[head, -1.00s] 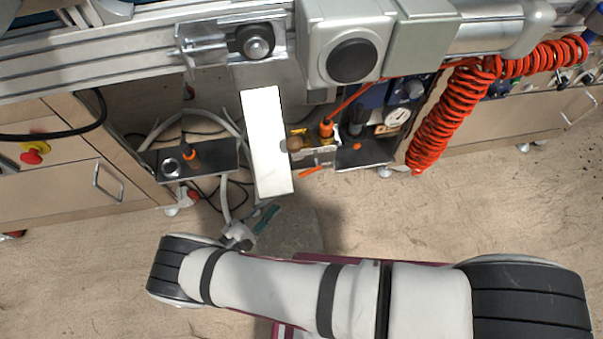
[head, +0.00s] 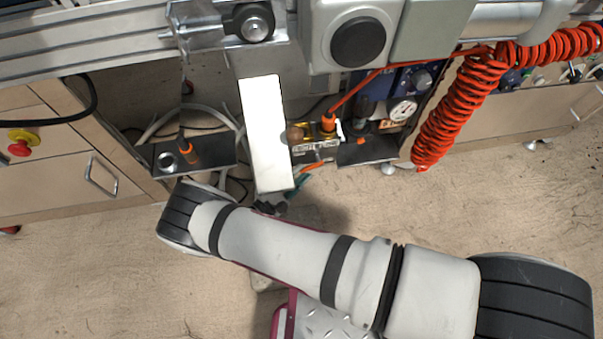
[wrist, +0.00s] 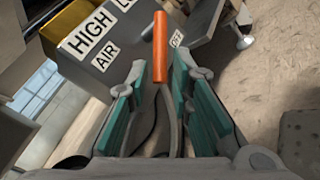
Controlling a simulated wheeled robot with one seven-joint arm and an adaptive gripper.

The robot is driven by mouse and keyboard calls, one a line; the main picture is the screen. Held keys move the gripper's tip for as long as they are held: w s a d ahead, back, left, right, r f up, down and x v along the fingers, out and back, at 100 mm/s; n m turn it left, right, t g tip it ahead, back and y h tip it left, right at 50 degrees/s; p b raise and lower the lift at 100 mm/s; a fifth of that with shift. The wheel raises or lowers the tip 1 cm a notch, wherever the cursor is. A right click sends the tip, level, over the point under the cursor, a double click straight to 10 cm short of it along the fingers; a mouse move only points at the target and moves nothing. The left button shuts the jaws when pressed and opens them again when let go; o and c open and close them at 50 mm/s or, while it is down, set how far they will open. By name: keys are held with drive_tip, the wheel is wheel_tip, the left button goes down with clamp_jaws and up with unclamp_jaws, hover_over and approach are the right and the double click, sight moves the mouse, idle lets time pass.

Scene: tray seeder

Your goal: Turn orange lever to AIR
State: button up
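The orange lever (wrist: 160,48) stands out from a grey block (wrist: 100,50) in the wrist view. In the head view a small orange piece of it (head: 313,167) shows below the valve area. The block carries black-on-white labels: HIGH (wrist: 90,38), AIR (wrist: 106,56) to the left of the lever, and a small partly covered label (wrist: 177,39) to its right. My gripper (wrist: 160,90) is open, with teal-padded fingers apart, and the lever lies between or just beyond the fingertips. I cannot tell whether a finger touches it. In the head view the gripper is mostly hidden.
A white upright panel (head: 266,135) stands left of the valve area. A coiled red hose (head: 450,110) hangs at the right. A dark shelf (head: 365,150) with a gauge (head: 402,110) lies beside the lever. Open floor (head: 450,200) is in front.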

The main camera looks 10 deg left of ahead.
drive_tip(key=shift+w+d, duration=0.45)
drive_tip(key=shift+w, duration=0.1)
clamp_jaws()
drive_tip(key=shift+r, duration=0.2)
drive_tip(key=r+m+g+y+p, duration=0.1)
drive_tip(key=p, duration=0.2)
drive_tip(key=r+m+g+y+p, duration=0.1)
drive_tip(key=p, duration=0.3)
drive_tip(key=m+g+y+p, duration=0.1)
drive_tip(key=p, duration=0.2)
drive_tip(key=shift+s+a+r+y+p, duration=0.1)
drive_tip(key=shift+a+r+y+p, duration=0.2)
drive_tip(key=shift+r+p, duration=0.1)
